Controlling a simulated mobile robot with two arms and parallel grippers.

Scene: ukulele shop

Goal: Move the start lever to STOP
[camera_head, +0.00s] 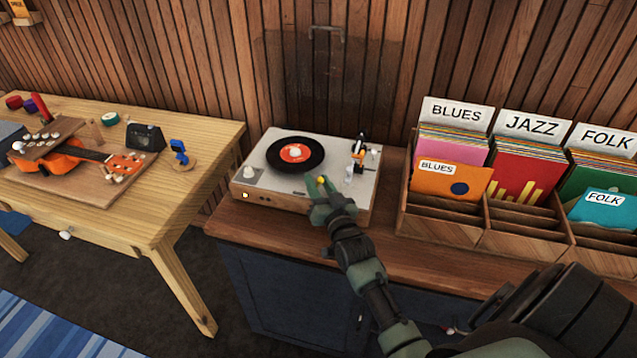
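The record player (270,192) stands on the wooden cabinet top, with a black record (281,160) with a red label on its platter. My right gripper (320,184) is over the front of the player's top, right of the record, its green fingers pointing toward the back. A small yellow tip (321,179) shows at the fingertips. It may be the start lever's knob, but the rest of it is hidden by the fingers. I cannot tell whether the fingers are apart or closed on it. No STOP marking is readable. My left gripper is not in view.
The tonearm (358,150) stands at the player's back right, near my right gripper. A wooden record crate (440,228) with BLUES, JAZZ and FOLK sections is to the right. A wooden table (200,150) with a ukulele (60,160) is at the left, across a gap.

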